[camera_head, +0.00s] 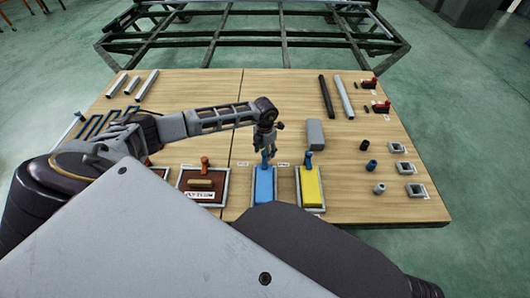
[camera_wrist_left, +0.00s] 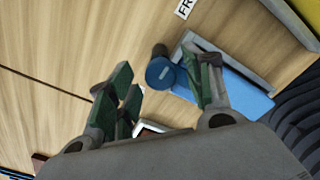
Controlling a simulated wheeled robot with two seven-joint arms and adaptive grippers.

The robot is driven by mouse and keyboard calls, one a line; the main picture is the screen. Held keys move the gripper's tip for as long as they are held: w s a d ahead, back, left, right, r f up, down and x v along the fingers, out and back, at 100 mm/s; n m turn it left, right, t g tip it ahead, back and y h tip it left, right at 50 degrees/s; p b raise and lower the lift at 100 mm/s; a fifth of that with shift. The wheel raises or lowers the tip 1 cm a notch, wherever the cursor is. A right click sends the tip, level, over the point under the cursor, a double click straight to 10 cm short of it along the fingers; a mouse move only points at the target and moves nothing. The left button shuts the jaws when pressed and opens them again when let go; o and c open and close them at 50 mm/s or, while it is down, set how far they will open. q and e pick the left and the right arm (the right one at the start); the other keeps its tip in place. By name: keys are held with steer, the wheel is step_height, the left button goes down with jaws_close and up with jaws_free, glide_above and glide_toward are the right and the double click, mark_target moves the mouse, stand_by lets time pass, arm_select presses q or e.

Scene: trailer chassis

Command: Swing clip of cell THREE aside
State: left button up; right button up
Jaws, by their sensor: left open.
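A blue block (camera_head: 264,186) lies in a grey-framed cell at the table's front, with a blue upright clip (camera_head: 266,160) at its back edge. In the left wrist view the clip's round blue top (camera_wrist_left: 160,72) shows near the corner of the blue block (camera_wrist_left: 240,92). My left gripper (camera_head: 267,145) is open above this clip. In the wrist view its two fingers (camera_wrist_left: 160,88) stand on either side of the clip top; I cannot tell whether they touch it. The cell labels are too small to read fully. My right gripper is not in view.
Right of the blue cell is a yellow-block cell (camera_head: 311,190) with its own blue clip (camera_head: 308,158). To the left is a brown cell (camera_head: 200,198) with an orange clip (camera_head: 205,163). A grey box (camera_head: 315,133) stands behind. Small cylinders and square frames lie at right.

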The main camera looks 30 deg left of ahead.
arm_select(q)
steer(key=shift+f, duration=0.15)
steer(key=c, duration=1)
